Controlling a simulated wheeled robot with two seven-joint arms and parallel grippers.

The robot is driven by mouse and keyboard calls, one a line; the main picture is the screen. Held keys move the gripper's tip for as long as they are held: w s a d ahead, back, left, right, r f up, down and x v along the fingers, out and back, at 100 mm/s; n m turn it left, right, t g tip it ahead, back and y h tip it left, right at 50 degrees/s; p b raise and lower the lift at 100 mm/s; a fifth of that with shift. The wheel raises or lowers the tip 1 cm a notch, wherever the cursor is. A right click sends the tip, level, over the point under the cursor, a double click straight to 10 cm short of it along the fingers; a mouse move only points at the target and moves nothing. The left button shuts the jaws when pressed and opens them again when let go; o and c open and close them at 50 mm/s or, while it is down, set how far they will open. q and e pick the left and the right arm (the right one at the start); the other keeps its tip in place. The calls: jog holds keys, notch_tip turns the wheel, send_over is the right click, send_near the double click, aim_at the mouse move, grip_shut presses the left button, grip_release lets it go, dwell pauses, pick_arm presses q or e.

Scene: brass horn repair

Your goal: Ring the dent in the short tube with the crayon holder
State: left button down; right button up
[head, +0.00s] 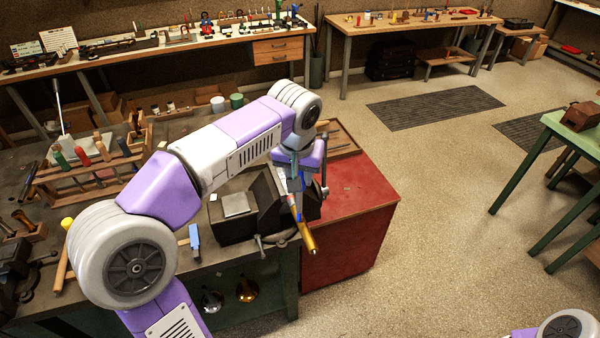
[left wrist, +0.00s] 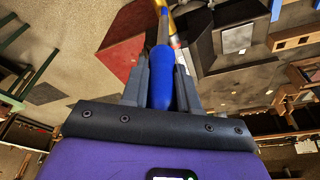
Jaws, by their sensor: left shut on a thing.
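My left gripper (head: 295,184) is over the bench vise (head: 262,200), with its fingers pointing down. It is shut on the blue crayon holder (left wrist: 163,80), which shows between its fingers in the left wrist view (left wrist: 161,88). The holder's far end lies close to the brass short tube (head: 306,236); I cannot tell whether they touch. The tube slants down from the vise's right side, and part of it also shows at the top of the left wrist view (left wrist: 172,6). The dent and any crayon mark are too small to make out. My right gripper is out of view.
The vise sits on the dark workbench (head: 215,262) beside a red cabinet (head: 352,215). A wooden tool rack (head: 95,165) stands at the left. A blue object (head: 195,240) lies near the bench's front edge. Open floor lies to the right, before a green table (head: 555,125).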

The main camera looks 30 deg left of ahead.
pick_arm(q)
jog(key=shift+w+a+r, duration=0.1)
jog(key=shift+w+p, duration=0.25)
jog(key=shift+p, duration=0.1)
dwell(0.3)
jog(key=shift+w+d+f+p, duration=0.2)
jog(key=shift+w+d+p, duration=0.05)
jog(key=shift+d+p, duration=0.1)
dwell(0.5)
notch_tip(320, 180, up, 6)
jog(key=p, duration=0.5)
dwell(0.4)
